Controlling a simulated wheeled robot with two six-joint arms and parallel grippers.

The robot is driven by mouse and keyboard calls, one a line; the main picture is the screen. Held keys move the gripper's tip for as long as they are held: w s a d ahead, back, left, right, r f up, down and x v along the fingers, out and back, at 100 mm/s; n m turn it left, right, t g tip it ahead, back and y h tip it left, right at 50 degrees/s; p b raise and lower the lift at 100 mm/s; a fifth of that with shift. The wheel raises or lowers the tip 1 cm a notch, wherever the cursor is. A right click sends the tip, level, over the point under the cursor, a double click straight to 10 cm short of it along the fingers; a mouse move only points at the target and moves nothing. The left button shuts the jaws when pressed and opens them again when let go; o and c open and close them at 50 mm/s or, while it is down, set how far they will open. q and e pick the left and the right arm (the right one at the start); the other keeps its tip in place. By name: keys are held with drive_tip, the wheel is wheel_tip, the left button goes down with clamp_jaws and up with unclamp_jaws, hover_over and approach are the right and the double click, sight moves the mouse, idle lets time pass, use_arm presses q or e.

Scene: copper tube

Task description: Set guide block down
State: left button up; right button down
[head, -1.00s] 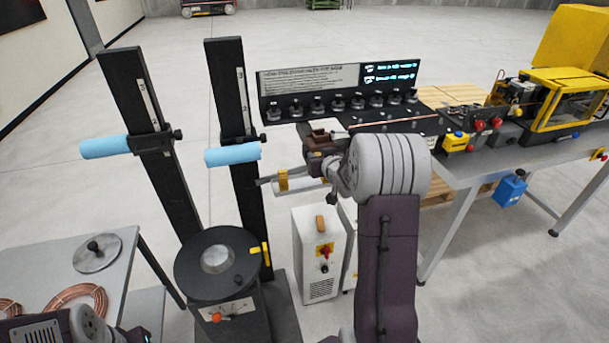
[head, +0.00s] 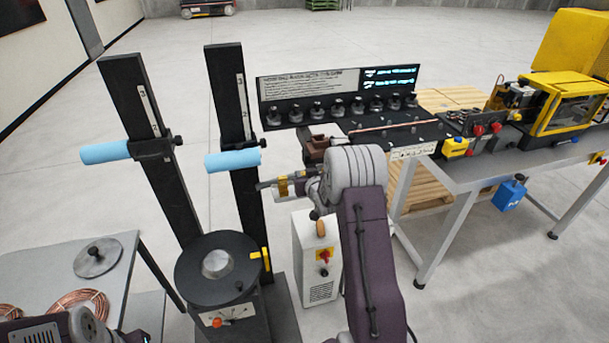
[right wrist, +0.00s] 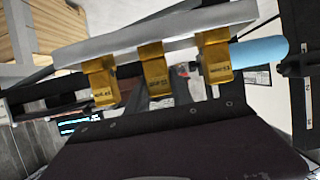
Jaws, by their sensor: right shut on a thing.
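What I take to be the guide block (right wrist: 155,33) is a pale grey bar with several gold labelled tabs, crossing the right wrist view. In the head view a gold band (head: 283,188) shows on the held piece, in front of the right black post. My right gripper (head: 298,186) is shut on it and holds it in the air left of the bench. Its fingertips are partly hidden by the wrist and the piece. My left gripper is out of view; only part of that arm shows at the lower left.
Two black posts (head: 232,110) with blue rollers (head: 232,160) stand close on the left. A black turntable (head: 217,258) is below. A white cabinet (head: 316,262) stands under my right wrist. The bench (head: 475,165) with a yellow machine (head: 565,98) is on the right.

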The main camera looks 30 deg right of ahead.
drive_tip(key=c, duration=1.1)
unclamp_jaws()
drive_tip(key=shift+s, duration=0.1)
drive_tip(key=shift+f, duration=0.1)
drive_tip(key=shift+r+p, duration=0.3)
drive_tip(key=shift+p, duration=0.05)
drive_tip(key=b+v, duration=0.2)
drive_tip(key=v, duration=1)
drive_tip(key=shift+f+b, duration=0.15)
drive_tip(key=shift+b, duration=0.2)
